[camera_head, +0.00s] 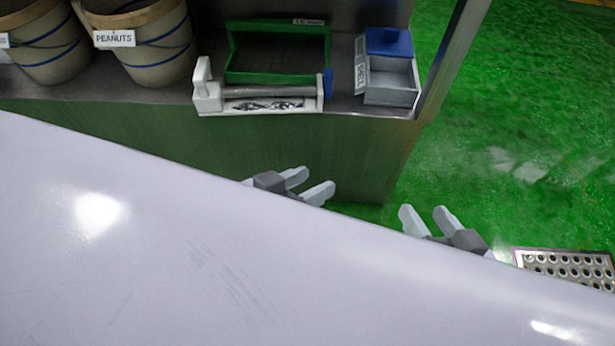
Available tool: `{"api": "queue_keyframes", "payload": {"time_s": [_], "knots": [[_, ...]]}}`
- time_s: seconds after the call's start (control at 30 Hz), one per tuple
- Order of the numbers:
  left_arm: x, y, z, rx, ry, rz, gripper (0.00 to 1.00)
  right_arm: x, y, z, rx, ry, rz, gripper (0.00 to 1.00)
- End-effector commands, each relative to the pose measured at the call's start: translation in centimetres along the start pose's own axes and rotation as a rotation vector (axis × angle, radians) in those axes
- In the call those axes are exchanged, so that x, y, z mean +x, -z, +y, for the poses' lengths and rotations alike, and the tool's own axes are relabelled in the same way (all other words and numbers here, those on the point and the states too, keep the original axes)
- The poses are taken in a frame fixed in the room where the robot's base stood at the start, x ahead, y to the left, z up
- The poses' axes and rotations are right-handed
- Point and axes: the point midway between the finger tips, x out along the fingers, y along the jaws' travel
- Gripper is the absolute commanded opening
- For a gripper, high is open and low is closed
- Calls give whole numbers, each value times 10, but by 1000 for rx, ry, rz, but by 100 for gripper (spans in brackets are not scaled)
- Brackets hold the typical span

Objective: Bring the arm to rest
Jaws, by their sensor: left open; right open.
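My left gripper (308,183) shows past the edge of a large pale surface, in front of the metal counter's front face. Its two light fingers are apart with nothing between them. My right gripper (422,214) is further right, over the green floor, also open and empty with its fingers pointing up and left. Both arms are mostly hidden behind the pale surface, which fills the lower left of the view.
A metal counter (290,150) holds a peanuts bucket (155,55), another bucket (45,45), a green tray (260,75), a white device with a roller (262,104) and a small grey box with a blue lid (390,82). A perforated metal plate (568,266) lies at right. Green floor (530,120) is open.

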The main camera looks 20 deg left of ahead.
Motion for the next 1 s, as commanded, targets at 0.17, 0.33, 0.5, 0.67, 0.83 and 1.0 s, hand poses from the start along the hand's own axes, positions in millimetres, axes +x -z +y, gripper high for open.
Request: {"api": "queue_keyframes", "payload": {"time_s": [0.17, 0.33, 0.5, 0.67, 0.83, 1.0], "knots": [[-6, 11, 0, 1, 16, -7, 52, -7, 11, -1, -4, -14, -8, 60], [-22, 33, -3, 12, 63, -31, 52, -22, 33, 2, -15, -62, -32, 60], [-40, 52, -9, 30, 117, -59, 52, -40, 52, 8, -32, -116, -59, 60], [-58, 69, -14, 49, 165, -86, 52, -58, 69, 13, -51, -164, -86, 60], [-79, 86, -18, 71, 212, -116, 52, -79, 86, 17, -73, -211, -116, 60], [-102, 103, -21, 95, 255, -149, 52, -102, 103, 20, -97, -254, -149, 60]]}}
